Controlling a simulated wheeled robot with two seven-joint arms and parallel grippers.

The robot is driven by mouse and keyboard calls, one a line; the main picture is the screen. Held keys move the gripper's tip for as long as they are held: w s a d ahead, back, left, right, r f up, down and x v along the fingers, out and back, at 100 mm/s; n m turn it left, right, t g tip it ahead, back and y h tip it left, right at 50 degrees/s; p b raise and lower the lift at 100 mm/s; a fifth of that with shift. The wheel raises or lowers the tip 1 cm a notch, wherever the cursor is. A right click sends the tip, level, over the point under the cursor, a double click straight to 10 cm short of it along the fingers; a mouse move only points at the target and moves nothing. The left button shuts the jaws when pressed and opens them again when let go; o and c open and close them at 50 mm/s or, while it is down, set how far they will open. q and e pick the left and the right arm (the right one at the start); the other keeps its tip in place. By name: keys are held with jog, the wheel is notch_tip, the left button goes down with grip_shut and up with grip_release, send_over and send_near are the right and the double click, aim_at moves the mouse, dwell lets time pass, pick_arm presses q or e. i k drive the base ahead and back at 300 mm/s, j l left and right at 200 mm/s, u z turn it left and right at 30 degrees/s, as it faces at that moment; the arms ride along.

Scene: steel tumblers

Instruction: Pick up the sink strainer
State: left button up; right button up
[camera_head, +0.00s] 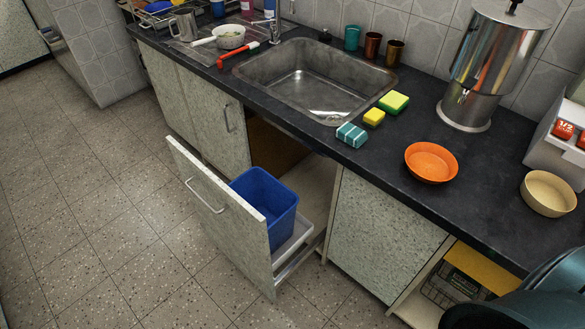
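I cannot clearly make out a sink strainer. The steel sink (295,62) is set in the dark counter, and a bright patch near its front right inside may be a reflection or a small metal piece; I cannot tell which. Neither of my grippers is in view.
A pulled-out drawer front (222,220) with a blue bin (266,203) juts into the floor space. A sponge (393,102), an orange bowl (431,162), a beige bowl (548,193) and a steel dispenser (468,107) stand on the counter. The floor at left is clear.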

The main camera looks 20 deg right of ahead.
aim_at(336, 117)
jog(key=i, duration=0.45)
jog(key=z, duration=1.95)
